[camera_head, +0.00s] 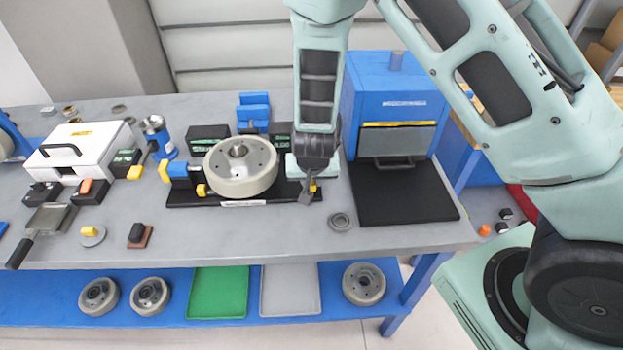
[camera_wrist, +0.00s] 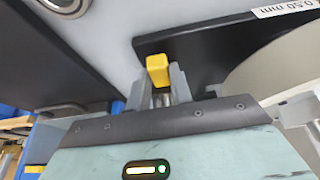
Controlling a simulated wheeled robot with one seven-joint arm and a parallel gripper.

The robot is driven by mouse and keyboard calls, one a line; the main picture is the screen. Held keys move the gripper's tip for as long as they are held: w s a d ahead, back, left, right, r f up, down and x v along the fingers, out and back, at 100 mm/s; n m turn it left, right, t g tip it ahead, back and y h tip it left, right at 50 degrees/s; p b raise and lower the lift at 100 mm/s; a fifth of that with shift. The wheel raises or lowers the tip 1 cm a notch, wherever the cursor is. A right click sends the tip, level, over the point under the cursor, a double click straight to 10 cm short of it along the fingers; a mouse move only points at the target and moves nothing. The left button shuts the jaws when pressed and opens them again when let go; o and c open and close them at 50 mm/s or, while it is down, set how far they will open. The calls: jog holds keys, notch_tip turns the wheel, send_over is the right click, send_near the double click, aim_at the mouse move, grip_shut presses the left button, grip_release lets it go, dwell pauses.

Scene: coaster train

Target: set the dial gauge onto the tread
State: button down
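A grey wheel with a pale tread (camera_head: 240,182) lies on a black base plate (camera_head: 185,196) in the head view. Part of its rim (camera_wrist: 270,78) shows at the right of the wrist view. My gripper (camera_head: 307,190) points down at the plate's right end, beside the wheel. Its fingers close on both sides of a small yellow piece (camera_wrist: 158,70), which also shows in the head view (camera_head: 313,187). I cannot tell whether this piece belongs to the dial gauge; no dial face is clear. My gripper hides what lies behind it.
A blue press-like box (camera_head: 395,85) with a black mat (camera_head: 405,200) stands to the right. A small grey ring (camera_head: 341,221) lies near the front edge. Blue and yellow blocks (camera_head: 180,172) stand left of the wheel. A white case (camera_head: 85,145) is farther left.

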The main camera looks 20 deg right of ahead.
jog(key=shift+w+a+r+p, duration=0.1)
jog(key=shift+a+r+p, duration=0.1)
jog(key=shift+a+p, duration=0.3)
jog(key=shift+w+a+p, duration=0.3)
jog(key=shift+a+p, duration=0.5)
jog(key=shift+p, duration=0.15)
jog(key=shift+w+a+f, duration=0.1)
jog(key=shift+a+f, duration=0.1)
jog(key=shift+a, duration=0.15)
jog(key=c, duration=1.2)
grip_release()
jog(key=shift+a, duration=0.1)
jog(key=shift+c, duration=0.2)
jog(key=p+v, duration=0.4)
jog(key=v, duration=1.3)
jog(key=shift+r, duration=0.2)
